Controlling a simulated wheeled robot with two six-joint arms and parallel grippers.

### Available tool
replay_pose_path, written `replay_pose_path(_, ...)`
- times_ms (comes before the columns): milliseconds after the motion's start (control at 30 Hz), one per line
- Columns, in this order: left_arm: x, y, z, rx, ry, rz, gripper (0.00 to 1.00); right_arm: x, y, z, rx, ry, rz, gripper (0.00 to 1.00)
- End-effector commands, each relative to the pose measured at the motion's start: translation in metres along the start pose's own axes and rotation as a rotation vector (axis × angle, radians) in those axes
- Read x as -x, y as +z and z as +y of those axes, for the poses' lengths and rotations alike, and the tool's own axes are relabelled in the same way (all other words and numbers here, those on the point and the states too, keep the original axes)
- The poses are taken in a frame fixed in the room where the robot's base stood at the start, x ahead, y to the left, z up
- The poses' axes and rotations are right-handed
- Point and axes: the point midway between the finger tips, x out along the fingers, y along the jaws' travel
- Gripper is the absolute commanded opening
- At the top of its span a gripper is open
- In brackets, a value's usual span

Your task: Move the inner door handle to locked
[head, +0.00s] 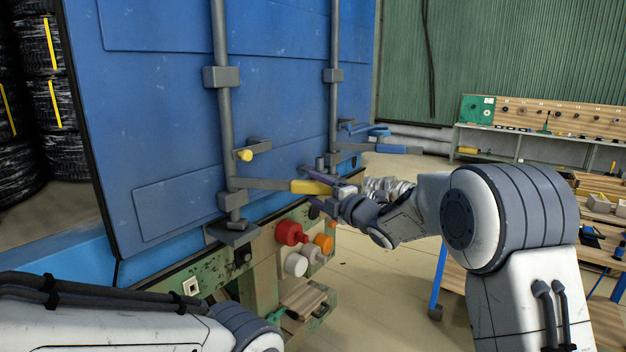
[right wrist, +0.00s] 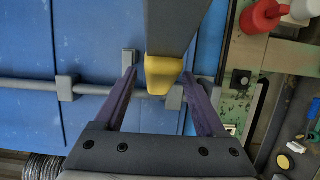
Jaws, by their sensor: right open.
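A grey lever handle with a yellow grip (head: 310,187) sticks out to the right from the left vertical lock rod (head: 224,120) of a blue door (head: 150,120). My right gripper (head: 324,191) is at the end of that grip. In the right wrist view, its purple fingers (right wrist: 160,78) are spread with the yellow tip (right wrist: 163,75) between them; contact is not clear. A second handle with a blue grip (head: 392,149) is on the right rod (head: 334,90). I cannot tell which handle is called inner. My left gripper is out of view.
A bracket with a yellow knob (head: 245,155) sits just above the yellow-gripped handle. Red (head: 290,232), orange (head: 323,243) and white (head: 296,264) fittings stick out below it. A workbench (head: 540,140) stands at the right. Open floor lies between.

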Motion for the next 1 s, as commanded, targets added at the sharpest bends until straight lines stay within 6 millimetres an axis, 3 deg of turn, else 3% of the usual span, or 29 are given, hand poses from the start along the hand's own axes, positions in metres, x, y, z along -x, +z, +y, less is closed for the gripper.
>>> replay_pose_path(200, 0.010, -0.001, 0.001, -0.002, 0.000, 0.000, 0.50, -0.017, 0.000, 0.000, -0.001, -0.001, -0.001, 0.72)
replay_pose_path(467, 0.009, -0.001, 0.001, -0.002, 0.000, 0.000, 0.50, -0.018, 0.000, -0.001, -0.001, -0.001, -0.001, 0.72)
replay_pose_path(667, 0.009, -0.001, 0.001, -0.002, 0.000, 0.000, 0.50, -0.017, 0.000, -0.001, -0.001, -0.001, -0.002, 0.00)
replay_pose_path(1000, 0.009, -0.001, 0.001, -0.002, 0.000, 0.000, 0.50, -0.017, 0.001, -0.001, -0.001, -0.001, -0.002, 0.00)
